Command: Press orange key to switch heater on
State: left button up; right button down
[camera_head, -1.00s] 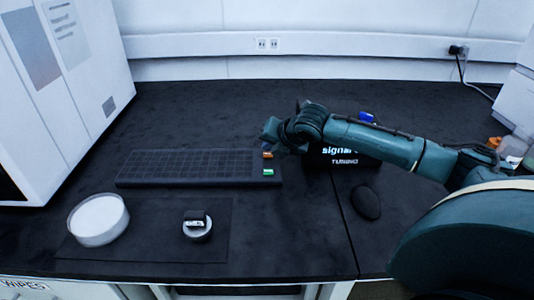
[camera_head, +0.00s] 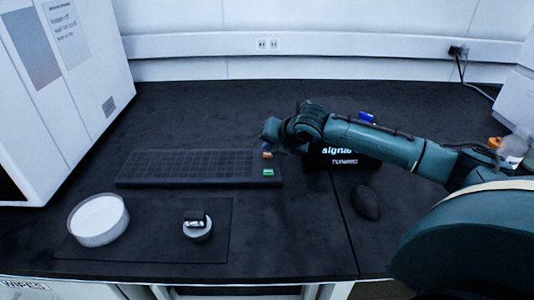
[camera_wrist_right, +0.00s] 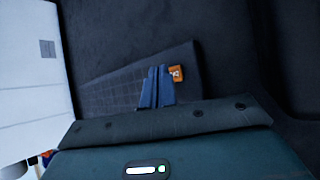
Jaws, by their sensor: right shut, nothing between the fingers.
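The orange key (camera_head: 267,155) is at the right end of the dark keyboard (camera_head: 190,167), behind a green key (camera_head: 268,172). It also shows in the right wrist view (camera_wrist_right: 175,72), partly hidden by my fingers. My right gripper (camera_wrist_right: 158,70) is shut and empty, its blue fingertips beside the orange key in that picture. In the head view the end of my right arm (camera_head: 268,140) is just behind the key. I cannot tell whether the fingertips touch it. My left gripper is not in view.
A sign block (camera_head: 345,158) stands under my right forearm, and a dark mouse (camera_head: 366,202) lies in front. A white round dish (camera_head: 98,220) and a small round container (camera_head: 197,230) sit on a mat (camera_head: 150,245) at front left. A white cabinet (camera_head: 75,90) stands left.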

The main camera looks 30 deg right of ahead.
dwell(0.6)
jog(key=shift+f+p, duration=0.35)
jog(key=shift+p, duration=0.05)
jog(key=shift+f, duration=0.2)
jog(key=shift+r+p, duration=0.55)
jog(key=shift+p, duration=0.6)
